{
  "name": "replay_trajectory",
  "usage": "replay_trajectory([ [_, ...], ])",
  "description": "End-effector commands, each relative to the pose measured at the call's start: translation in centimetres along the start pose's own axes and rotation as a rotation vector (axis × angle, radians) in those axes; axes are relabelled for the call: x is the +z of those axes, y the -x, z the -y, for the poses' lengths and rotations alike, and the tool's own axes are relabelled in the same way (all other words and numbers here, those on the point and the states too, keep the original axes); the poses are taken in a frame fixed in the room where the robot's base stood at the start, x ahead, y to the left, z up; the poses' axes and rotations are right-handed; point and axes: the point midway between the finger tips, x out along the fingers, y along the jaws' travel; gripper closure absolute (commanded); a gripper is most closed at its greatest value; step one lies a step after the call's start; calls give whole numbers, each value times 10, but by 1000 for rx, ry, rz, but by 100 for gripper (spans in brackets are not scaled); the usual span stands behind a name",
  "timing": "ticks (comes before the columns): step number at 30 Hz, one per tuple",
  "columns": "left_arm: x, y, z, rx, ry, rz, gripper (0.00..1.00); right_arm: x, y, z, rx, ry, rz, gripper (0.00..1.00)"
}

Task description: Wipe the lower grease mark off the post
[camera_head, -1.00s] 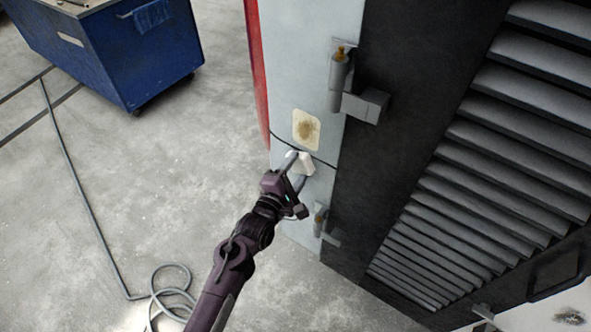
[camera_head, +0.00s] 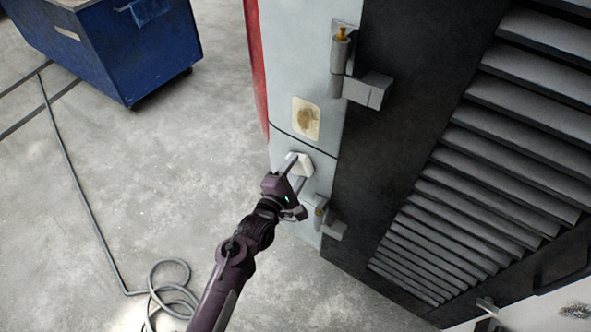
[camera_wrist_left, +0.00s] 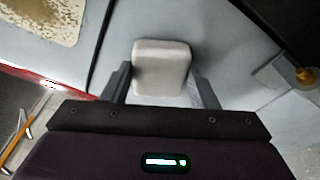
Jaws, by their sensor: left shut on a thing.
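My left gripper (camera_head: 296,170) is shut on a whitish block-shaped pad (camera_head: 303,164) at the light grey post (camera_head: 291,60). The pad sits just below the dark seam line across the post. It also shows between the fingers in the left wrist view (camera_wrist_left: 162,66); I cannot tell whether it touches the post. A brown grease mark on a cream patch (camera_head: 306,120) is on the post above the seam and above the pad. Part of that patch shows at the top left of the wrist view (camera_wrist_left: 40,18). No mark shows below the seam; the pad and gripper hide part of it. My right gripper is not in view.
Grey hinges with brass tops stick out from the post, an upper one (camera_head: 341,62) and a lower one (camera_head: 320,216) just right of my gripper. A dark louvred door (camera_head: 480,170) fills the right. A blue cart (camera_head: 110,50) and a coiled hose (camera_head: 168,285) are on the floor at left.

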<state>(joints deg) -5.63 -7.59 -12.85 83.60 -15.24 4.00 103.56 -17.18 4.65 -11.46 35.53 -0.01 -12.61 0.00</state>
Motion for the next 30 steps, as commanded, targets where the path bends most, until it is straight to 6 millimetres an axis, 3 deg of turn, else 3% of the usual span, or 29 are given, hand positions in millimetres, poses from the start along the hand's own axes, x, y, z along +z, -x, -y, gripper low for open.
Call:
replay_trajectory([
  [6,-8,-2,20,0,1,2,65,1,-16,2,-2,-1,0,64],
  [17,-9,-1,20,0,0,1,65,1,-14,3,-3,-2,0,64],
  [30,-15,39,19,-2,-1,-1,65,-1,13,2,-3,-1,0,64],
])
